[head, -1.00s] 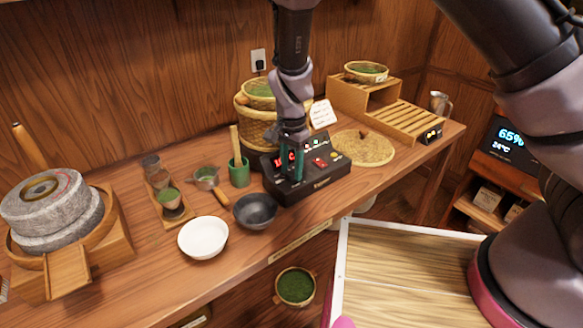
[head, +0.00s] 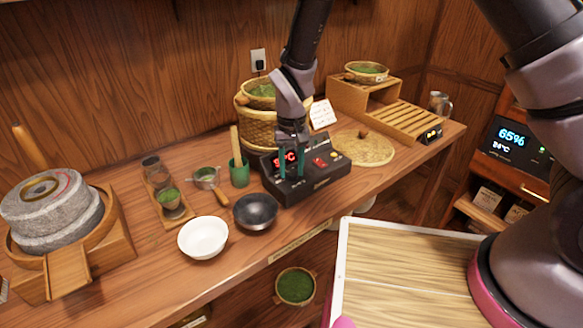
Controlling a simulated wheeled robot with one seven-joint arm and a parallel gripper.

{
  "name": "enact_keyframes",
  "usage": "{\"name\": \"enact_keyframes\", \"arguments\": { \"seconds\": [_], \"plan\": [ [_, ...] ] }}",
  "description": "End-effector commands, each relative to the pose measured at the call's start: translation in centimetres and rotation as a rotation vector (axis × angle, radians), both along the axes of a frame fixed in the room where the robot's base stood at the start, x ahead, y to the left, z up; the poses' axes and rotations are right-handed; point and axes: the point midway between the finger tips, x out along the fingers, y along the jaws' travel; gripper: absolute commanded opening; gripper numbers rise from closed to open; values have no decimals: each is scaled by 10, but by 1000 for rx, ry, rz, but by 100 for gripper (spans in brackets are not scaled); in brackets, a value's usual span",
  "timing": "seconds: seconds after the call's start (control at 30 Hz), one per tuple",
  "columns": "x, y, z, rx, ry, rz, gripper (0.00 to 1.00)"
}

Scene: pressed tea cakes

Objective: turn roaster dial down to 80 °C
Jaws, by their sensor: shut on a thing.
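The roaster (head: 322,181) is a black box with a sloping control panel near the middle of the counter in the head view. Its red display (head: 281,158) is partly covered by my gripper; I make out a 9 and a C, but cannot read the whole number. My gripper (head: 291,172) points down at the panel's left part, its two teal fingers side by side and shut on the dial. The dial itself is hidden behind and between the fingers. A red switch (head: 319,162) shows to the right of the fingers.
A dark bowl (head: 255,212) and a white bowl (head: 203,238) stand close on the left. A green whisk holder (head: 239,174) is just left of the roaster. Wicker baskets (head: 250,127) stand behind, and a round woven mat (head: 367,152) lies to the right.

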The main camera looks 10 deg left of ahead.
Motion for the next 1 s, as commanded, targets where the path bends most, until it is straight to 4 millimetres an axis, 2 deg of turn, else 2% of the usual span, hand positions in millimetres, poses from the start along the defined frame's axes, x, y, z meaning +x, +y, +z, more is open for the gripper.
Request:
{"name": "enact_keyframes", "arguments": {
  "seconds": [0.2,0.5,1.0],
  "plan": [
    [2,0,1,2,-2,188,0],
    [1,0,1,2,-2,380,0],
    [1,1,0,1,-3,482,0]
  ]
}}
